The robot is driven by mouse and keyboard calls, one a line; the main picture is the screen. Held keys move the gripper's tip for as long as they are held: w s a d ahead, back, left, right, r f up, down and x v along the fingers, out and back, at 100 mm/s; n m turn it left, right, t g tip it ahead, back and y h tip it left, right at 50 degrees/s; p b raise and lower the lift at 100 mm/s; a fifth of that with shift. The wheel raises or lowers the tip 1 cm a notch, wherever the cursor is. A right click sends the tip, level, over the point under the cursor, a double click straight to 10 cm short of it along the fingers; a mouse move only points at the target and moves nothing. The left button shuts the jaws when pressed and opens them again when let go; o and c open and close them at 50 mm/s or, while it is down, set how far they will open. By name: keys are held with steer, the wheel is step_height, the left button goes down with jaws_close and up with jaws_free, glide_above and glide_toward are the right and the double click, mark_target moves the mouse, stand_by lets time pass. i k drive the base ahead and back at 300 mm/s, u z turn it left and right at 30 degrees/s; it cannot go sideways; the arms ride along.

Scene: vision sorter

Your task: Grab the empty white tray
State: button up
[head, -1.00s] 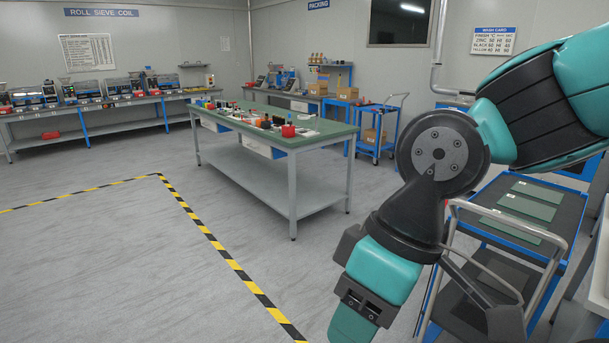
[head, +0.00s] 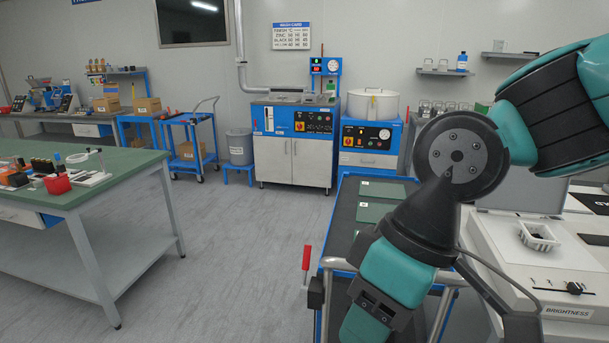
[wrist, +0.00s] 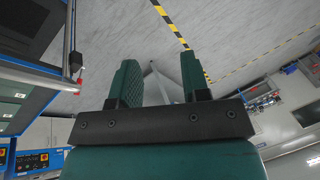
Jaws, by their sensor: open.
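A small white tray (head: 540,236) sits on top of the pale machine with the BRIGHTNESS label, at the right of the head view. Dark bits show inside it, so it does not look empty; they are too small to identify. My gripper (wrist: 160,76) is open in the wrist view, its two green fingers apart with only floor and distant furniture between them. In the head view my arm hangs in front of the cart, left of the tray and apart from it. The tray is not recognisable in the wrist view.
A blue cart (head: 338,222) with green mats (head: 376,213) stands close ahead, partly behind my arm. The pale machine (head: 500,240) is at right. A green-topped table (head: 110,178) is at left. Floor (head: 235,260) between table and cart is clear.

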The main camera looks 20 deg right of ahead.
mark_target(538, 236)
steer(key=z, duration=1)
steer(key=i, duration=0.9)
steer(key=z, duration=0.75)
